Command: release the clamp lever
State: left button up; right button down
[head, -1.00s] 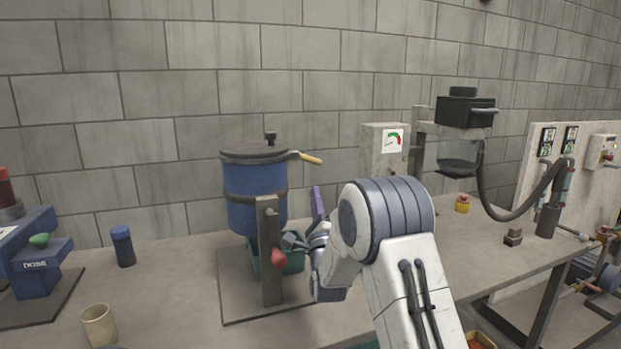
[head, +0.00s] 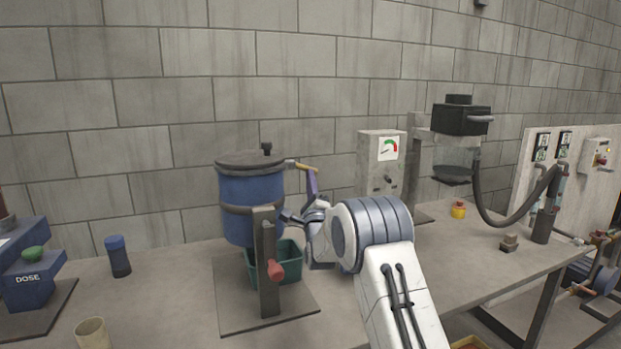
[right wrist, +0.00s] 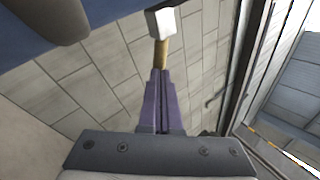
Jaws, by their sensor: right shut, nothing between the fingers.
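A blue vessel (head: 247,190) with a dark lid stands on a stand on the table. A lever with a yellow handle (head: 303,167) sticks out to the right from its lid edge; I take it for the clamp lever. My right gripper (head: 310,174) has its purple fingers pointing up, just under the handle. In the right wrist view the fingers (right wrist: 160,74) are shut and empty. The yellow handle (right wrist: 161,54) with its pale block (right wrist: 161,22) is in line with their tips. I cannot tell if they touch. My left gripper is not in view.
A post (head: 267,245) with a red knob (head: 276,271) stands before the vessel, and a green bin (head: 290,262) sits below it. A gauge box (head: 383,165) is to the right. A beige cup (head: 93,333) and a blue cylinder (head: 118,256) are at left.

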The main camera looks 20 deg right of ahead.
dwell(0.3)
jog(key=n+y+b, duration=0.1)
jog(key=n+b, duration=0.1)
jog(key=r+n+y+b, duration=0.1)
jog(key=n+b, duration=0.1)
jog(key=d+n+t+y+b, duration=0.1)
jog(key=n+y+b, duration=0.1)
jog(key=shift+r, duration=0.15)
